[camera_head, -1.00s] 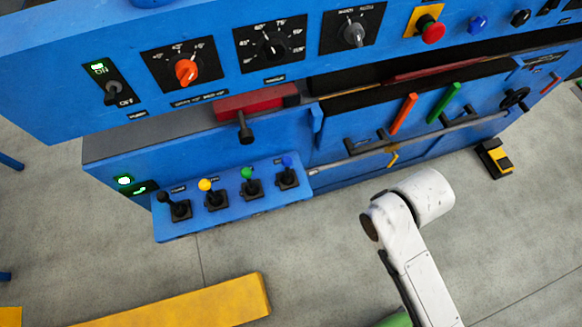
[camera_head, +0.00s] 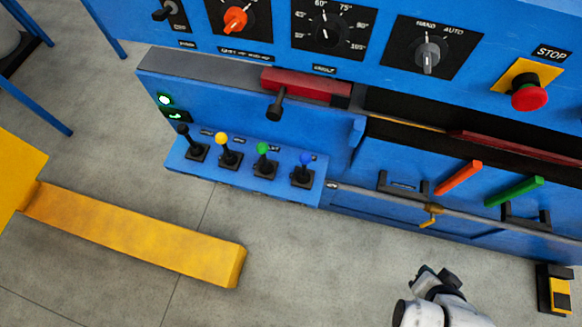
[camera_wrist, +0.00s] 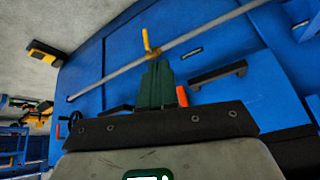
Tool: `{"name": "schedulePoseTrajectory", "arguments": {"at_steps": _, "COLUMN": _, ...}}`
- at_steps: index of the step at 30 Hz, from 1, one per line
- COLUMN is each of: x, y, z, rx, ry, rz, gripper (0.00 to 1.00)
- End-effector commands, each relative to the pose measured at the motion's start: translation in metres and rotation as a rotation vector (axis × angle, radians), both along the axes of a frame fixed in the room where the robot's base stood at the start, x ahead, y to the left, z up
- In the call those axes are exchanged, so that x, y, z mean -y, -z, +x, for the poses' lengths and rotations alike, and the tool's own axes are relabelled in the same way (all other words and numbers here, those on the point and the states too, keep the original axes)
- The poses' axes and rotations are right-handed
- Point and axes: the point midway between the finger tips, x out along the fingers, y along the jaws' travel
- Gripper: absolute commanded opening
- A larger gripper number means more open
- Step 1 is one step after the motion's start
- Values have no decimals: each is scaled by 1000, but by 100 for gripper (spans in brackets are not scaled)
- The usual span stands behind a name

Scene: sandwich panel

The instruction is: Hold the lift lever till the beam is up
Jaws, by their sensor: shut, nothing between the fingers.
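A row of small levers stands on a blue ledge (camera_head: 245,190) of the machine: a black-knobbed lever (camera_head: 190,143), a yellow-knobbed lever (camera_head: 225,150), a green-knobbed lever (camera_head: 264,160) and a blue-knobbed lever (camera_head: 303,170). Their labels are too small to read, so I cannot tell which is the lift lever. The levers look upright or slightly tilted. My gripper (camera_head: 430,272) is over the floor, right of and nearer than the levers, touching none of them. In the wrist view my dark fingers (camera_wrist: 156,86) are together and empty, facing the machine's blue front.
Above are dials and a red stop button (camera_head: 529,97). A red block (camera_head: 305,85) with a black handle sits behind the levers. Orange (camera_head: 458,178) and green (camera_head: 514,191) bars stick out at right. A yellow beam (camera_head: 140,237) lies on the floor at left; a yellow-black pedal (camera_head: 558,290) stands at right.

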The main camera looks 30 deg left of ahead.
Motion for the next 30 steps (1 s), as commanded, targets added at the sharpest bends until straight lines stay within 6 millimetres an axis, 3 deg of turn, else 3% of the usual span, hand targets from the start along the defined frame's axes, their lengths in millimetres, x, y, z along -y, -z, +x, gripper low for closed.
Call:
{"name": "schedulePoseTrajectory", "arguments": {"at_steps": 1, "x": -8, "y": 11, "z": 10, "rx": 40, "ry": 0, "rz": 16, "gripper": 0}}
{"name": "schedulePoseTrajectory", "arguments": {"at_steps": 5, "x": -32, "y": 25, "z": 39, "rx": 166, "ry": 11, "rz": 80, "gripper": 0}}
{"name": "schedulePoseTrajectory", "arguments": {"at_steps": 9, "x": -69, "y": 39, "z": 69, "rx": 320, "ry": 11, "rz": 191, "gripper": 0}}
{"name": "schedulePoseTrajectory", "arguments": {"at_steps": 16, "x": -138, "y": 50, "z": 100, "rx": 538, "ry": -29, "rz": 439, "gripper": 0}}
{"name": "schedulePoseTrajectory", "arguments": {"at_steps": 23, "x": -213, "y": 55, "z": 99, "rx": 684, "ry": -114, "rz": 757, "gripper": 0}}
{"name": "schedulePoseTrajectory", "arguments": {"at_steps": 30, "x": -284, "y": 57, "z": 67, "rx": 734, "ry": -246, "rz": 1139, "gripper": 0}}
